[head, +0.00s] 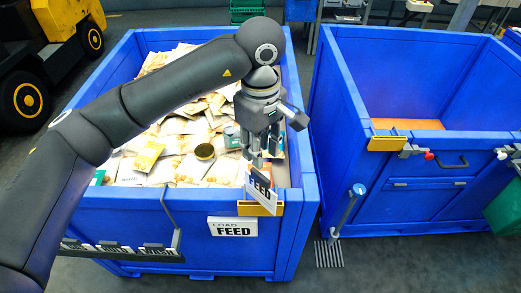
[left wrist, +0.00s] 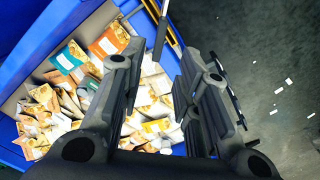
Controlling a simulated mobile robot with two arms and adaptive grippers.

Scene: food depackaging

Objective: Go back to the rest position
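My left gripper (head: 257,160) hangs at the end of my left arm, pointing down over the front right corner of the left blue bin (head: 125,215). In the left wrist view its two fingers (left wrist: 160,95) stand apart, with nothing held between them. The bin is filled with many food packets (head: 185,125), which also show behind the fingers in the left wrist view (left wrist: 65,95). A tilted white FEED card (head: 261,191) shows just below the fingertips; whether they touch it is unclear. My right gripper is not visible.
A LOAD FEED sign (head: 233,227) hangs on the bin's front. A second blue bin (head: 400,207) stands at the right, with an orange surface (head: 407,124) inside. A yellow and black vehicle (head: 48,52) stands at the back left. Grey floor lies between the bins.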

